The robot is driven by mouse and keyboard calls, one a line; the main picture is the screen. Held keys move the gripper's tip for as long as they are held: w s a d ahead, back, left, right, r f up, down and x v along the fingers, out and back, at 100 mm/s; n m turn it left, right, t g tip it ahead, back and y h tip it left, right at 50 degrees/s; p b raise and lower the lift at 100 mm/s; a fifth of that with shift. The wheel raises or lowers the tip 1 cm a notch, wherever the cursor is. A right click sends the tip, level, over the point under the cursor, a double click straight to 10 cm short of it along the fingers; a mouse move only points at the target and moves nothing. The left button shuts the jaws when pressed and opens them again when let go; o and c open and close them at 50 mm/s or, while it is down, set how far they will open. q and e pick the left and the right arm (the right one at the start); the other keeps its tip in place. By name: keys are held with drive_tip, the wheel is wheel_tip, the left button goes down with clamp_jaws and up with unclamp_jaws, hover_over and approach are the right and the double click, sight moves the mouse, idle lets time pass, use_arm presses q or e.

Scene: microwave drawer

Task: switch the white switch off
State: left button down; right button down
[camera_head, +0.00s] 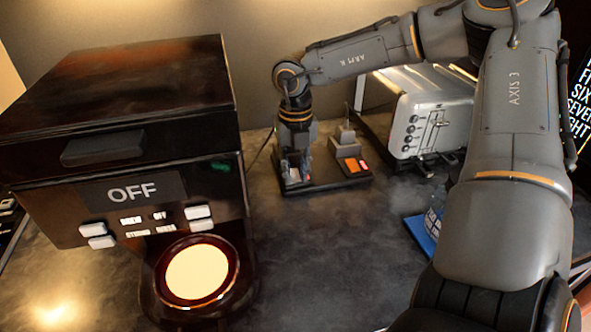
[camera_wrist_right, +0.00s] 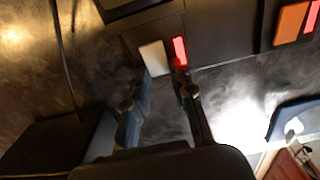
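The white switch (camera_wrist_right: 154,58) sits on a dark switch board, with a lit red light (camera_wrist_right: 180,50) beside it. In the head view the white switch (camera_head: 293,177) is small and partly covered by my right gripper (camera_head: 294,164), which points down over the board's left part. In the right wrist view my right gripper (camera_wrist_right: 161,72) has its two fingers apart with nothing held between them. Its tips are close to the white switch and red light; I cannot tell whether they touch. My left gripper is not in view.
An orange switch (camera_wrist_right: 291,22) with its own lit red light is further right on the board (camera_head: 325,184). A black machine (camera_head: 120,130) showing "OFF" stands at left. A silver toaster (camera_head: 430,112) is behind right. A blue item (camera_head: 420,232) lies at right. The middle counter is clear.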

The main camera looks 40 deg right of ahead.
sight(292, 171)
drive_tip(key=shift+w+d+g, duration=0.15)
drive_tip(key=shift+g, duration=0.35)
drive_tip(key=shift+w+r+g+y, duration=0.1)
drive_tip(key=shift+w+g+y, duration=0.1)
drive_tip(key=shift+g+y, duration=0.55)
drive_tip(key=c, duration=1.1)
unclamp_jaws()
drive_tip(key=v, duration=1.2)
